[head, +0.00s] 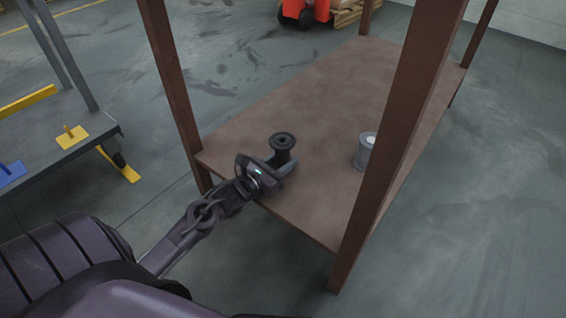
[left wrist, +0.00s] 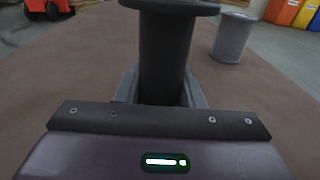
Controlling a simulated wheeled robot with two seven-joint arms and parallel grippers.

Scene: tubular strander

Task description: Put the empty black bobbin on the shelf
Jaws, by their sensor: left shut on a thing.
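The empty black bobbin (head: 283,145) is upright at the near left part of the brown shelf (head: 310,95). My left gripper (head: 281,163) is at the bobbin, with its fingers on either side of the core. It is shut on the bobbin. In the left wrist view the bobbin (left wrist: 166,55) stands upright between the grey fingers (left wrist: 160,88), its top flange cut by the upper edge. The bobbin's lower end is hidden behind the gripper, so I cannot tell whether it touches the shelf board. My right gripper is not in view.
A grey bobbin (head: 366,151) stands on the shelf to the right, partly behind the brown front post (head: 400,140). Another post (head: 172,80) rises at the left corner. The board behind the bobbins is clear. A grey rack (head: 60,150) with yellow and blue holders stands left.

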